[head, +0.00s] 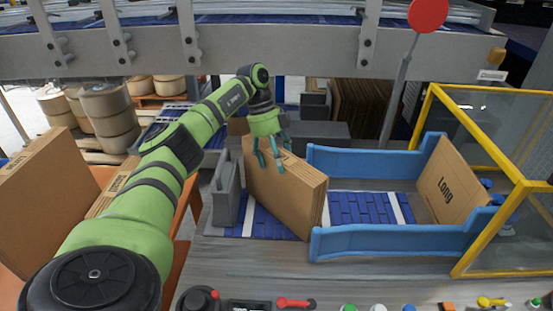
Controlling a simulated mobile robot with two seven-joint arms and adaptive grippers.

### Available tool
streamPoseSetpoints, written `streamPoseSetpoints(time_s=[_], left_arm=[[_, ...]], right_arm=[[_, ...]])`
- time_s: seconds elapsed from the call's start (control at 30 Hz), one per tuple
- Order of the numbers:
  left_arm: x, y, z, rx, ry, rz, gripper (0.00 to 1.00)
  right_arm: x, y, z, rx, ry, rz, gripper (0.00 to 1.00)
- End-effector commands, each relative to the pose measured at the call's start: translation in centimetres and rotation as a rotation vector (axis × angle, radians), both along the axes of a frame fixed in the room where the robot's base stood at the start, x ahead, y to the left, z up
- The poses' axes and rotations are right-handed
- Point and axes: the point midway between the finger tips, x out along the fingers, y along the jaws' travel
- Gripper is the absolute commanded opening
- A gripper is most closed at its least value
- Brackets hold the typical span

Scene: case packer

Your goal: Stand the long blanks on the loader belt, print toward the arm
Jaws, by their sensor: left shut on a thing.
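My left gripper (271,161) is shut on the top edge of a bundle of brown cardboard blanks (285,190). The bundle stands on edge, tilted, over the left part of the blue loader belt (360,208). No print shows on the face I see. Another blank (449,185) marked "Long" stands at the belt's right end, leaning back, its print facing my side. More blanks (45,197) stand at the left, and a printed bundle (113,188) lies beside them on an orange surface. My right gripper is out of view.
Blue side rails (368,241) flank the belt. A grey bracket (227,190) stands at its left end. A yellow guard frame (476,93) encloses the right end. A grey beam (300,56) crosses behind. Belt between the bundle and the far blank is clear.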

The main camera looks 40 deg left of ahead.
Motion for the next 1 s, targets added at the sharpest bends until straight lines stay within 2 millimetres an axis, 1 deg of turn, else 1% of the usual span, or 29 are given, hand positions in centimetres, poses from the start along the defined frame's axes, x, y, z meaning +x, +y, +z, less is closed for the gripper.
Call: streamPoseSetpoints(time_s=[0.33, 0.37, 0.4, 0.43, 0.83, 0.93, 1.0], left_arm=[[0.1, 0.0, -0.3, -0.001, -0.005, 0.000, 0.18], [0.0, 0.0, -0.5, 0.000, -0.002, 0.001, 0.80], [0.0, 0.0, -0.5, 0.000, -0.002, 0.001, 0.96], [0.0, 0.0, -0.5, 0.000, -0.002, 0.001, 1.00], [0.1, 0.0, -0.3, 0.000, -0.003, 0.000, 1.00], [0.1, 0.3, 0.4, 0.000, -0.005, 0.002, 1.00], [0.2, 0.7, 1.4, 0.000, -0.007, 0.003, 1.00]], right_arm=[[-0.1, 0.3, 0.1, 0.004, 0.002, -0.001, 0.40], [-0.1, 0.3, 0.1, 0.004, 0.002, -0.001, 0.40], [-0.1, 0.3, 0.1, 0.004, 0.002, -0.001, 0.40], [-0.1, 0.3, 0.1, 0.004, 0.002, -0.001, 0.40], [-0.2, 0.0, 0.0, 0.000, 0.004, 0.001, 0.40], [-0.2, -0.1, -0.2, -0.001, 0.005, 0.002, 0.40], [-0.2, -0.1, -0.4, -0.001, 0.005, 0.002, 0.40]])
